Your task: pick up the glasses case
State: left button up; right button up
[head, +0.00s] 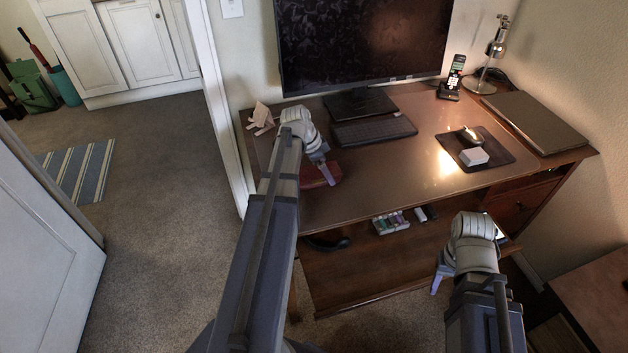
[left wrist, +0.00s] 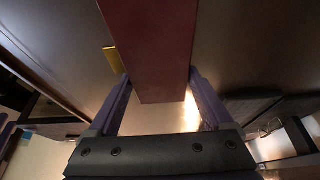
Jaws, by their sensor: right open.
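The glasses case (head: 322,174) is dark red and lies at the left front of the desk, partly hidden behind my left arm and fingers. In the left wrist view it shows as a long dark red block (left wrist: 155,50) between my fingers. My left gripper (head: 328,170) is at the case, with one finger along each side (left wrist: 158,85). The fingers look close to its sides, but I cannot tell whether they touch. My right gripper (head: 440,272) is open and empty, low in front of the desk, away from the case.
A keyboard (head: 374,131) and monitor (head: 362,45) stand behind the case. A mouse mat (head: 497,139), phone (head: 453,77), lamp (head: 494,48) and closed laptop (head: 535,121) are at the right. A wooden figure (head: 260,115) stands back left. The blotter's middle (head: 390,175) is clear.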

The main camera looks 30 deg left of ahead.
pick_arm(q)
jog(key=c, duration=1)
notch_tip(320, 180, up, 10)
jog(key=p, duration=1)
